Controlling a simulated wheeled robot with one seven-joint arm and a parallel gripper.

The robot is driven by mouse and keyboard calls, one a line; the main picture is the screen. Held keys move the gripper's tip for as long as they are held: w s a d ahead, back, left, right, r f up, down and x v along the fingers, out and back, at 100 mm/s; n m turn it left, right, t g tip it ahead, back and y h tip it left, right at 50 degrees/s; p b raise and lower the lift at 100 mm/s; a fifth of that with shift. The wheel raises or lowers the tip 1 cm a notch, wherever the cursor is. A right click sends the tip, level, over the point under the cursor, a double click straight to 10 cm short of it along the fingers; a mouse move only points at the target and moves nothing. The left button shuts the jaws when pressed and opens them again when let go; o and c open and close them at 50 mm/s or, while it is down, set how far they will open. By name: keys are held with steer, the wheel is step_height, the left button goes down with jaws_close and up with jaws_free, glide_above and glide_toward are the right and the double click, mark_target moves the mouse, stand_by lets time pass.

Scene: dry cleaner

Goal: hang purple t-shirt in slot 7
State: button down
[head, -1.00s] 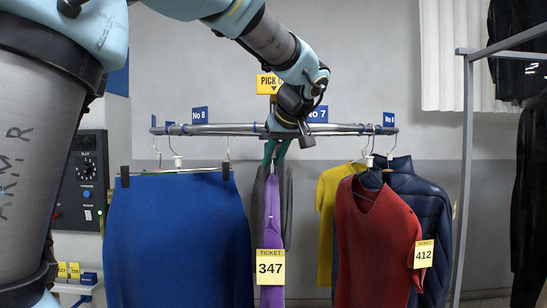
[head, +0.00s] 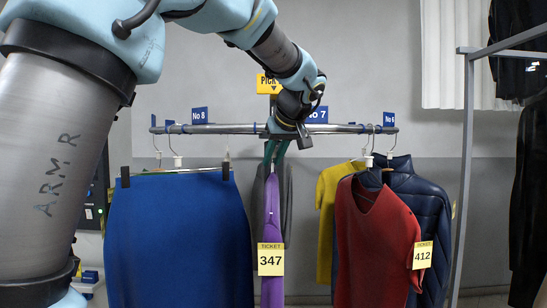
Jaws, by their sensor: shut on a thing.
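The purple t-shirt (head: 272,210) hangs edge-on below my gripper (head: 276,150), with a yellow ticket 347 (head: 271,259) on its front. My gripper is at the rail (head: 220,129), beside the blue No 7 sign (head: 318,115). Its green fingers point down at the top of the shirt and are shut, seemingly on the shirt's hanger. My wrist covers the hanger's hook, so I cannot tell whether it sits on the rail. A dark grey garment (head: 286,190) hangs right behind the purple shirt.
A blue skirt (head: 180,240) hangs to the left under the No 8 sign (head: 200,115). A red t-shirt (head: 375,235) with ticket 412, a yellow garment (head: 326,220) and a navy padded jacket (head: 425,200) hang to the right. A yellow pick sign (head: 267,83) stands above the rail.

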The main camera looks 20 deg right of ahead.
mark_target(273, 170)
steer(key=shift+f, duration=0.2)
steer(key=shift+f+b, duration=1.45)
steer(key=shift+b, duration=0.5)
steer(key=shift+f+b, duration=0.15)
steer(key=shift+b, duration=0.25)
stand_by(0.4)
steer(key=c, duration=0.7)
jaws_free()
steer(key=shift+o, duration=0.2)
steer(key=b+v, duration=0.3)
steer(key=v, duration=0.7)
steer(key=shift+s+r, duration=0.25)
steer(key=shift+s, duration=0.05)
